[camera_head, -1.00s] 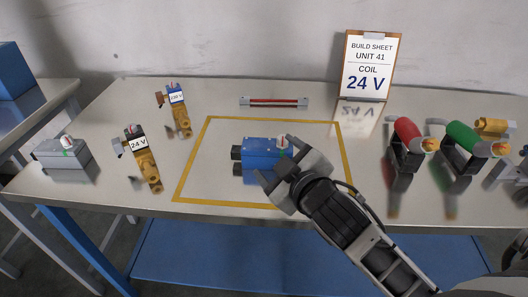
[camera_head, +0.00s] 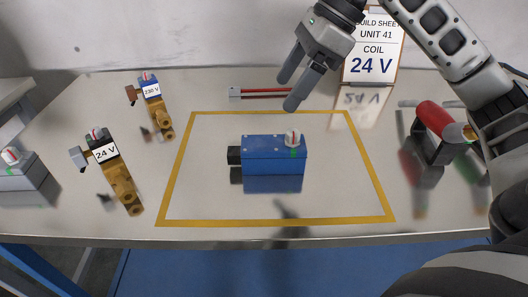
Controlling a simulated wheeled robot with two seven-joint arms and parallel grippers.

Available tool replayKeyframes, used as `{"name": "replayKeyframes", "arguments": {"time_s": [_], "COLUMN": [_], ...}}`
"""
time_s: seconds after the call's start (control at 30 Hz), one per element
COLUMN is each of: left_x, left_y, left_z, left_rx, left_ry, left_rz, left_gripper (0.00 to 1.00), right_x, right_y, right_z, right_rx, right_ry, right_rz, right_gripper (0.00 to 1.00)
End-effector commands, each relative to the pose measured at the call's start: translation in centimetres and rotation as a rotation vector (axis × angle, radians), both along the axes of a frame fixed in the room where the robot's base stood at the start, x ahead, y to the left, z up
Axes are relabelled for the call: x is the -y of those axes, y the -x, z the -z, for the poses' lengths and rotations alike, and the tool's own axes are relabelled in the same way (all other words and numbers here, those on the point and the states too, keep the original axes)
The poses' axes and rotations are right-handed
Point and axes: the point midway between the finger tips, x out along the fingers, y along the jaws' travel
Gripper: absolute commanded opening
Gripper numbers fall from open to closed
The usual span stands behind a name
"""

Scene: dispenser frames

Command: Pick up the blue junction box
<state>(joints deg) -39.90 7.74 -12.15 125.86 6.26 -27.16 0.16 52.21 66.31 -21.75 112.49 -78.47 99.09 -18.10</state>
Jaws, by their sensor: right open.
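The blue junction box (camera_head: 262,150) sits on the shiny table inside a yellow outlined rectangle (camera_head: 276,222). My left gripper is not in view.
Valves labelled 24 V (camera_head: 115,170) and 230 V (camera_head: 156,105) lie at left, near a grey box (camera_head: 25,185). A red cable piece (camera_head: 262,92) lies behind the rectangle. The build sheet (camera_head: 370,58) and a red dispenser item (camera_head: 440,122) are at right.

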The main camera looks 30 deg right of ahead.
Motion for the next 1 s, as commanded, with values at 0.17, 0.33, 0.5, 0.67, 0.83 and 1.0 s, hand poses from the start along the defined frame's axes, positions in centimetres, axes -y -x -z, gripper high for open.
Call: {"name": "replayKeyframes", "arguments": {"time_s": [0.17, 0.33, 0.5, 0.67, 0.83, 1.0], "left_x": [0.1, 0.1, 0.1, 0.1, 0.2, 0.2], "left_y": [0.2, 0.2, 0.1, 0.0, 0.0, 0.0], "left_z": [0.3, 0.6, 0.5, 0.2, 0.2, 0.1], "left_rx": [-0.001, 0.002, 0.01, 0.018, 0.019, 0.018], "left_ry": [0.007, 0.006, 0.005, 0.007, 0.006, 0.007], "left_rz": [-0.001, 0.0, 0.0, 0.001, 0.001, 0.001], "left_gripper": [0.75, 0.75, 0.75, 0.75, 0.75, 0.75], "right_x": [2.8, 1.8, 0.5, -0.3, -0.6, -1.5], "right_y": [0.5, 0.0, -0.7, -1.3, -1.4, -1.6], "right_z": [0.5, 3.6, 6.9, 9.0, 9.9, 12.0], "right_rx": [-0.022, -0.028, -0.028, -0.025, -0.025, -0.027], "right_ry": [0.119, 0.122, 0.12, 0.118, 0.118, 0.117], "right_rz": [0.036, 0.033, 0.032, 0.034, 0.034, 0.033], "right_gripper": [0.75, 0.75, 0.75, 0.75, 0.75, 0.75]}}
